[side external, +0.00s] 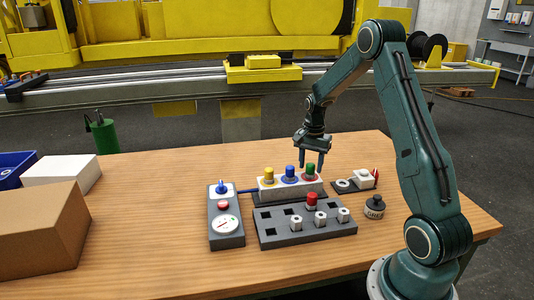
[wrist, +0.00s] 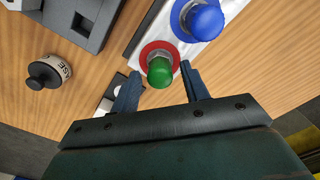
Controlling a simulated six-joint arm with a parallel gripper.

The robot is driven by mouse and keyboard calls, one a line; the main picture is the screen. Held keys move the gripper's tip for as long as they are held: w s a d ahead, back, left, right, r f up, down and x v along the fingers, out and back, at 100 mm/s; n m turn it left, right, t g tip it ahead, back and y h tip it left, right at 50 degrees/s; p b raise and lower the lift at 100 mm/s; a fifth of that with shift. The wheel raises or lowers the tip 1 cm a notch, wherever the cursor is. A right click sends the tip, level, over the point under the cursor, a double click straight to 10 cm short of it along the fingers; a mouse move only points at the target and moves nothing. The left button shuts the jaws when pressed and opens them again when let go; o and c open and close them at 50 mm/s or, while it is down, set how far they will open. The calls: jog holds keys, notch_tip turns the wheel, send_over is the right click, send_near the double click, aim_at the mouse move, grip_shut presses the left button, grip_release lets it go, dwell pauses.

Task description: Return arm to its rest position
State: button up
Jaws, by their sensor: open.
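My gripper (side external: 314,160) is open and empty, its fingers pointing down just above the right end of a white block (side external: 291,188). The block carries a yellow knob (side external: 268,174), a blue knob (side external: 289,171) and a green knob (side external: 310,169) in a row. In the wrist view, the green knob (wrist: 160,71) shows between and beyond the open fingers (wrist: 162,88), with a red ring around its base. The blue knob (wrist: 205,20) is beside it. I cannot tell whether a finger touches the green knob.
A dark weight (side external: 375,207) stands at right, and a cardboard box (side external: 40,232) at far left. The front table is clear.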

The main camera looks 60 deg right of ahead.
jog(key=shift+r, duration=3.6)
jog(key=shift+a+r, duration=0.15)
jog(key=shift+r, duration=0.05)
jog(key=s+a+r+n+t+h, duration=0.1)
jog(key=s+a+r+n, duration=0.25)
jog(key=a+r, duration=0.4)
jog(key=s+a+r+n+t, duration=0.2)
jog(key=a+r+n, duration=0.3)
jog(key=a, duration=0.6)
jog(key=s+a+n+t+y, duration=0.1)
jog(key=s+a+n+t, duration=0.1)
jog(key=s+a+n, duration=0.6)
jog(key=shift+s+a+r+t, duration=0.3)
jog(key=shift+s+a, duration=1.15)
jog(key=shift+s, duration=1.3)
